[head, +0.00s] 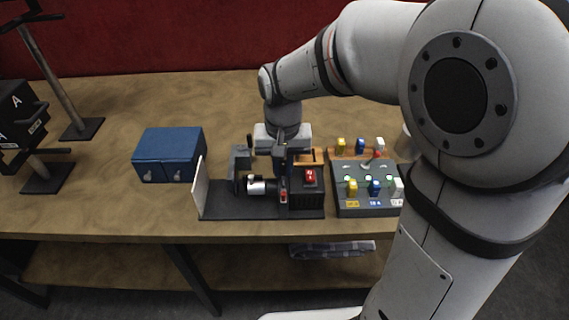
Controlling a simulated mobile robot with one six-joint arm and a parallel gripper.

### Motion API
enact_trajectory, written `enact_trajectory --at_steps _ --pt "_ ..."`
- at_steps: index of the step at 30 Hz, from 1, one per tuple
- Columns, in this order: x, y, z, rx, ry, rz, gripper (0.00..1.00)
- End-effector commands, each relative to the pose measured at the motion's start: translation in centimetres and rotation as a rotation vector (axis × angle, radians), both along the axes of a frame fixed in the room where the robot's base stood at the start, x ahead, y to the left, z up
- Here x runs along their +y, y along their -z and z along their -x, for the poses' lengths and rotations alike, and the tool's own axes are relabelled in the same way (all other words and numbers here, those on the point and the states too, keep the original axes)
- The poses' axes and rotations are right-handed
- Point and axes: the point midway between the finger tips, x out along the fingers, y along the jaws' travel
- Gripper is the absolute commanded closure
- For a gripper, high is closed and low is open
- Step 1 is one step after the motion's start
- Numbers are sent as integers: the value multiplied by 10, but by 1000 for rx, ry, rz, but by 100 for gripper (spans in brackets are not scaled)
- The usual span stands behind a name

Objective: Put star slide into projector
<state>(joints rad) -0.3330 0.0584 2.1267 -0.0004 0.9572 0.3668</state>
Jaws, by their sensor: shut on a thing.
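My gripper (282,163) points down at the projector's left part, just behind the lens. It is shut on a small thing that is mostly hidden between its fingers. I cannot make out a star or tell whether this is the star slide. I also cannot tell whether it touches the projector.
A white screen (200,187) stands at the left end of the base. A grey panel (350,208) with coloured buttons or levers is right of the projector. A blue two-door box (169,146) sits left. Black stands are far left. The table's front left is clear.

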Motion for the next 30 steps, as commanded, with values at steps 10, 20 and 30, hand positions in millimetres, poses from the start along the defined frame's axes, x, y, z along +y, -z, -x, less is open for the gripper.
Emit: enact_trajectory --at_steps 10,20,30 --pt "0 6 0 0 0 0 100" --pt "0 6 0 -1 0 0 82" --pt "0 6 0 -1 0 0 60"
